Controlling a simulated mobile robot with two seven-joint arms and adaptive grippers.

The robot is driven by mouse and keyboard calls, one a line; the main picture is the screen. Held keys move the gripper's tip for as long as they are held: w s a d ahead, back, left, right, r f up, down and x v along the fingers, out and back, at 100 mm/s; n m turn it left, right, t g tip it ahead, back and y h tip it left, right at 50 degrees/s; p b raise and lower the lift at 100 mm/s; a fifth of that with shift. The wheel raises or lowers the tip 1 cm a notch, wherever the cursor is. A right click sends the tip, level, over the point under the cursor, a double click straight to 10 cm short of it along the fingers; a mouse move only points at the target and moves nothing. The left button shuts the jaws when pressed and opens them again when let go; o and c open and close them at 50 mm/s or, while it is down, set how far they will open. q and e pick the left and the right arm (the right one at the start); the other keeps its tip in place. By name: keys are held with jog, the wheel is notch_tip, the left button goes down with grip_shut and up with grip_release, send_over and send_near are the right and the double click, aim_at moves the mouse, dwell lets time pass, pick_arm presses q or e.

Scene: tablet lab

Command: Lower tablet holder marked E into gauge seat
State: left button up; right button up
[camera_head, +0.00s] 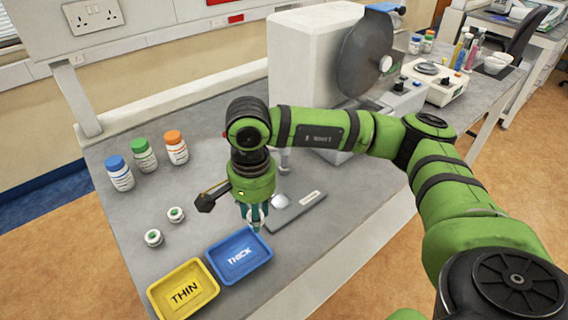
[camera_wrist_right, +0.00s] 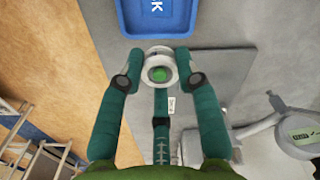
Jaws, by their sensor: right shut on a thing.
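My right gripper (camera_head: 254,222) points down over the bench, between the blue tray and a dark flat plate (camera_head: 305,214). In the right wrist view its fingers (camera_wrist_right: 160,68) are shut around a small white round holder with a green centre (camera_wrist_right: 159,74). I cannot read a letter on it. A gauge with a round head and small display (camera_wrist_right: 300,134) is at the right of the wrist view, apart from the held holder. In the head view a pale round part (camera_head: 280,202) shows beside the gripper. The gauge seat is not clearly visible. My left gripper is not in view.
The blue THICK tray (camera_head: 265,244) and yellow THIN tray (camera_head: 210,296) lie at the front. Two more white-and-green holders (camera_head: 153,238) (camera_head: 175,214) sit to the left. Three capped bottles (camera_head: 146,160) stand behind them. A large white machine (camera_head: 303,62) stands at the back.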

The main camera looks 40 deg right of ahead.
jog(key=m, duration=0.1)
jog(key=w+m, duration=0.1)
jog(key=m, duration=0.2)
jog(key=shift+w+d+r+m, duration=0.2)
jog(key=shift+d+m, duration=0.1)
jog(key=shift+d, duration=0.1)
jog(key=w+d+m+p, duration=0.1)
jog(key=m, duration=0.6)
jog(key=m+p, duration=0.3)
jog(key=m, duration=2.7)
send_near(281, 201)
jog(key=shift+m, duration=0.3)
jog(key=shift+w+a+f+b, duration=0.1)
jog(key=shift+w+f+b, duration=0.05)
jog(key=shift+f+b, duration=2.45)
jog(key=shift+f, duration=0.3)
jog(key=shift+f, duration=0.55)
